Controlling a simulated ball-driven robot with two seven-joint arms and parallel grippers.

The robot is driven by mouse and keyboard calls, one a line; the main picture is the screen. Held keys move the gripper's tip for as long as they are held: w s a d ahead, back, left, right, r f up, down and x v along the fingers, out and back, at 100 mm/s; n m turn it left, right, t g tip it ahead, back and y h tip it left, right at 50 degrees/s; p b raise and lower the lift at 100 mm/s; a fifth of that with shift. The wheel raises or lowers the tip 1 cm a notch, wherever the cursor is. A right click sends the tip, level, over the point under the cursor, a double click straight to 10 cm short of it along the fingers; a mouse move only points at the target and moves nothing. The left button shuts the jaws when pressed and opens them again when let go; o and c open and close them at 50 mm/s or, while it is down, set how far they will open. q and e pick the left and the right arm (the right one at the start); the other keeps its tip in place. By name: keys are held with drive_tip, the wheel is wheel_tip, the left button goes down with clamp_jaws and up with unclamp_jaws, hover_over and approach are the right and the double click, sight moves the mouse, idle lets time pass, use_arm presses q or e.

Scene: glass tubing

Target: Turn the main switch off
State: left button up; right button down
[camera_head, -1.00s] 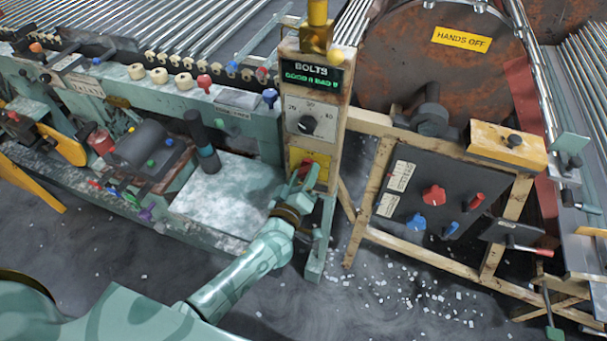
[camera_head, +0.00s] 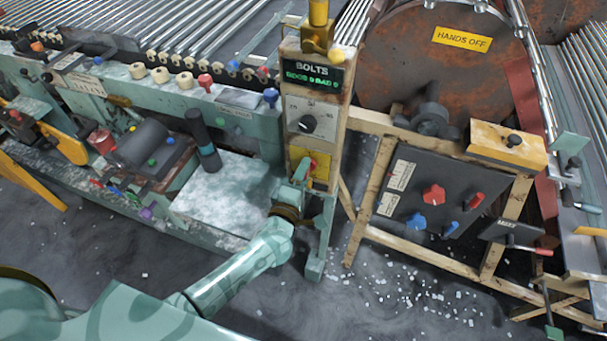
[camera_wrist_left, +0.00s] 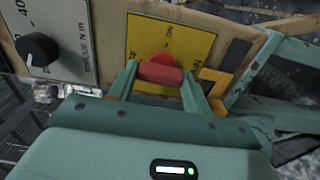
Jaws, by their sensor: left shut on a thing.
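The main switch is a red rotary handle (camera_wrist_left: 160,73) on a yellow plate (camera_wrist_left: 201,49) in the left wrist view. An ON mark shows on the plate above the handle; other lettering is partly covered. My right gripper is not in view.
Above the switch are a black dial (camera_head: 306,124) and the BOLTS display (camera_head: 311,75). A dark panel (camera_head: 408,232) with red and blue knobs stands to the right. A pale tray (camera_head: 225,203) lies to the left. White bits litter the floor.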

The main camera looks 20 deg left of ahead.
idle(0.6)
use_arm(q)
drive_tip(key=o, duration=1)
drive_tip(key=shift+s, duration=0.1)
drive_tip(key=s, duration=0.5)
drive_tip(key=s+p, duration=0.1)
drive_tip(key=s, duration=0.4)
drive_tip(key=s+p, duration=0.1)
drive_tip(key=s, duration=0.5)
drive_tip(key=shift+s+a, duration=0.1)
drive_tip(key=shift+a, duration=0.25)
